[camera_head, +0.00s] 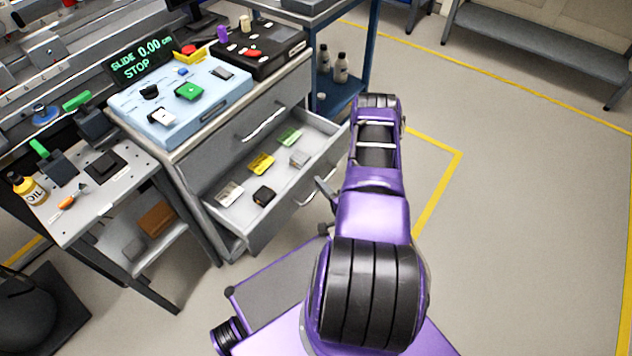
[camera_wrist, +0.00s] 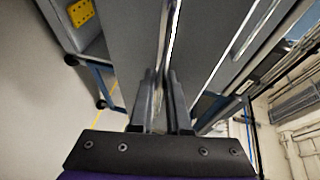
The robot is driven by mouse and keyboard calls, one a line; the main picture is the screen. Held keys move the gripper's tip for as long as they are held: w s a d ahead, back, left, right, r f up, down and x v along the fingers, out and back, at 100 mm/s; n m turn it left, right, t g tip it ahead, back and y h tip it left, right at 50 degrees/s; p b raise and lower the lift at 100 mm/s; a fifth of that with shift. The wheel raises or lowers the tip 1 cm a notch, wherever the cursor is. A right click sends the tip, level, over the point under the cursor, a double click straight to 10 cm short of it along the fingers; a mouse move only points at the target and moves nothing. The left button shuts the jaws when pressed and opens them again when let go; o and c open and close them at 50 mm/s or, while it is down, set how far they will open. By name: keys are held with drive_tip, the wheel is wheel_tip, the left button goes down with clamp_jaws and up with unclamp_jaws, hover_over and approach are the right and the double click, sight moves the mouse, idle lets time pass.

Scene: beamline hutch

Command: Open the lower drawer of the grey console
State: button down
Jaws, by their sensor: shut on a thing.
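The grey console (camera_head: 233,122) stands left of my arm in the head view. Its lower drawer (camera_head: 278,228) is pulled well out, with several small items inside. The lower drawer's handle is a thin bright bar (camera_head: 307,195) on its front; it also shows in the wrist view (camera_wrist: 173,38). My gripper (camera_head: 322,188) is at this handle, partly hidden by my arm in the head view. In the wrist view the fingers (camera_wrist: 165,82) are shut on the bar. The upper drawer, with its own handle (camera_head: 264,125), is closed.
A yellow card (camera_head: 261,163) and a black box (camera_head: 264,194) lie in the drawer. A light-blue panel (camera_head: 180,100) sits on the console top. A blue-framed shelf (camera_head: 345,95) stands behind, a side table (camera_head: 90,195) at left. The floor to the right is clear.

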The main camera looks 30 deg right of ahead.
drive_tip(key=shift+s, duration=0.1)
drive_tip(key=c, duration=0.9)
unclamp_jaws()
drive_tip(key=s+r, duration=0.1)
drive_tip(key=s, duration=0.4)
drive_tip(key=s+r+p, duration=0.1)
drive_tip(key=s, duration=0.5)
drive_tip(key=s+r, duration=0.1)
drive_tip(key=s, duration=0.5)
drive_tip(key=shift+a+r+p, duration=0.15)
drive_tip(key=shift+a+p, duration=0.2)
drive_tip(key=shift+a, duration=0.05)
